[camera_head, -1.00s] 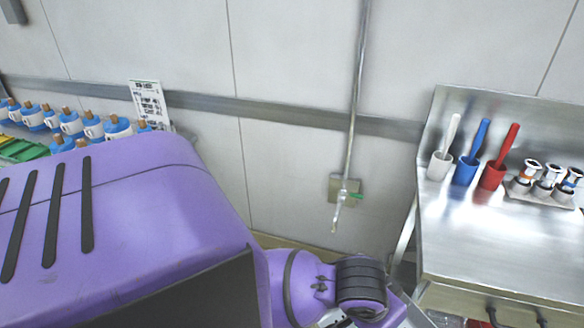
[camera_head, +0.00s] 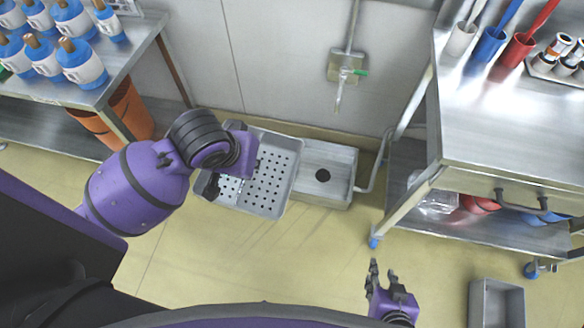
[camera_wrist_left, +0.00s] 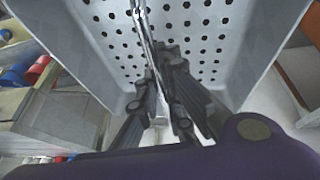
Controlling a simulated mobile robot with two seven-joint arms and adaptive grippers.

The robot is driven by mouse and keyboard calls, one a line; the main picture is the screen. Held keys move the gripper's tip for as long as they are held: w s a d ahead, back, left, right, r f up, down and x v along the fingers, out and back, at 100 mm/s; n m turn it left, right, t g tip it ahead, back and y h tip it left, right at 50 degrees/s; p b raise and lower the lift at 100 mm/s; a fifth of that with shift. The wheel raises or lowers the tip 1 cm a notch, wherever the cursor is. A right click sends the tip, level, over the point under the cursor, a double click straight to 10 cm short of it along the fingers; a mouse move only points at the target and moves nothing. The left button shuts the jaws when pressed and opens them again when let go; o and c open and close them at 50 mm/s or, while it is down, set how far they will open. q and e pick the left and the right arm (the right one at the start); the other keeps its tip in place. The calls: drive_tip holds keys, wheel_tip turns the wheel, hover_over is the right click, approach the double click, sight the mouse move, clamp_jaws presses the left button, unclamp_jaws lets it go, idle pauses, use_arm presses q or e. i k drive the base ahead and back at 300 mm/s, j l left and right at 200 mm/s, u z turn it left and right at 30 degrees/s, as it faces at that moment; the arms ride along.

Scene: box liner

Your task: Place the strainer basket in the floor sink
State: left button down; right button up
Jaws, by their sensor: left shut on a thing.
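The strainer basket (camera_head: 268,181) is a grey metal tray with rows of round holes. In the head view it is left of the floor sink (camera_head: 326,176), with its right side close to the sink's left part. The sink is a shallow metal basin with a dark round drain, on the floor by the wall. My left gripper (camera_head: 207,186) is at the basket's left side, partly hidden by my wrist. My right gripper (camera_head: 381,268) is open and empty, low in the head view.
A wall tap (camera_head: 342,88) hangs above the sink. A steel table (camera_head: 510,120) stands to the right, with a shelf below. A shelf with blue-and-white bottles (camera_head: 75,60) and orange bins (camera_head: 130,105) is left. A grey bin (camera_head: 497,303) stands lower right. Floor in front is clear.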

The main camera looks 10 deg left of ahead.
sight(323, 176)
drive_tip(key=i+j+z, duration=0.15)
drive_tip(key=j+z, duration=0.2)
drive_tip(key=i+j+z, duration=0.1)
drive_tip(key=j+z, duration=0.2)
drive_tip(key=i+j+z, duration=0.15)
drive_tip(key=z, duration=0.2)
drive_tip(key=i+j+z, duration=0.1)
drive_tip(key=j+z, duration=0.25)
drive_tip(key=i+j+z, duration=0.1)
drive_tip(key=j+z, duration=0.25)
drive_tip(key=l, duration=0.1)
